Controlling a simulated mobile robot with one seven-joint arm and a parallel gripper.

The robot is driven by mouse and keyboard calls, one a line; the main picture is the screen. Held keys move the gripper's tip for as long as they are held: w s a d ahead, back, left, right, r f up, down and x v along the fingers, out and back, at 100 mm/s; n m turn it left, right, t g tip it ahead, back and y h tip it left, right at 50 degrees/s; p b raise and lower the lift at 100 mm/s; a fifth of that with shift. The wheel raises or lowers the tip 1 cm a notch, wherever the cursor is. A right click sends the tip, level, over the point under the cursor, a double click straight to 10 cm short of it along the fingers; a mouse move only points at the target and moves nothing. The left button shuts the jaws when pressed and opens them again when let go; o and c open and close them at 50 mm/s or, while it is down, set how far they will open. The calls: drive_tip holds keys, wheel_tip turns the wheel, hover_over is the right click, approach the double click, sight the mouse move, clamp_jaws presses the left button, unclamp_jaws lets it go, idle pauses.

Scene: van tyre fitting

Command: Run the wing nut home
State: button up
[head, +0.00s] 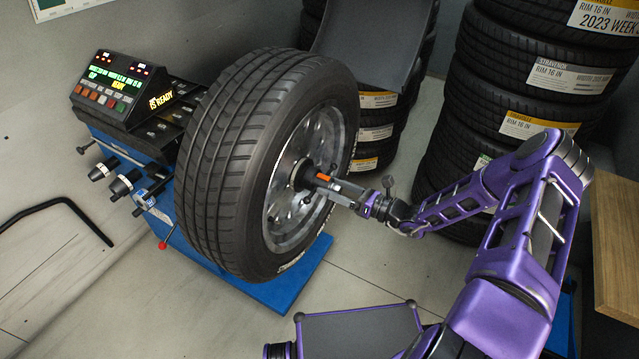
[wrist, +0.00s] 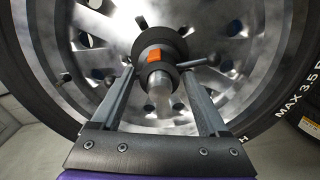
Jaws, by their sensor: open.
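The wing nut (wrist: 160,48) is a black hub with short handles and an orange tab. It sits on the threaded shaft (wrist: 160,88) at the centre of the wheel's rim, close to or against the rim; I cannot tell whether a gap is left. In the head view the wing nut (head: 303,174) is partly hidden by my gripper. My gripper (wrist: 160,74) is open, with one finger on each side of the shaft and the tips near the nut's collar. It also shows in front of the hub in the head view (head: 325,184).
The wheel (head: 250,165) stands upright on the blue balancer (head: 270,290), whose display (head: 160,101) reads ready. A raised grey guard (head: 368,40) is behind it. Tyre stacks (head: 560,75) stand at the back right. A wooden surface (head: 615,240) is at the right edge.

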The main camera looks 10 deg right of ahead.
drive_tip(key=shift+n, duration=1.9)
drive_tip(key=c, duration=1.2)
drive_tip(key=m+p, duration=0.1)
drive_tip(key=m, duration=0.4)
drive_tip(key=shift+m, duration=0.3)
drive_tip(key=m, duration=0.4)
drive_tip(key=shift+m+p, duration=0.35)
drive_tip(key=shift+m, duration=0.05)
drive_tip(key=o, duration=1.6)
drive_tip(key=shift+c, duration=0.2)
drive_tip(key=shift+f, duration=0.1)
drive_tip(key=shift+d, duration=0.1)
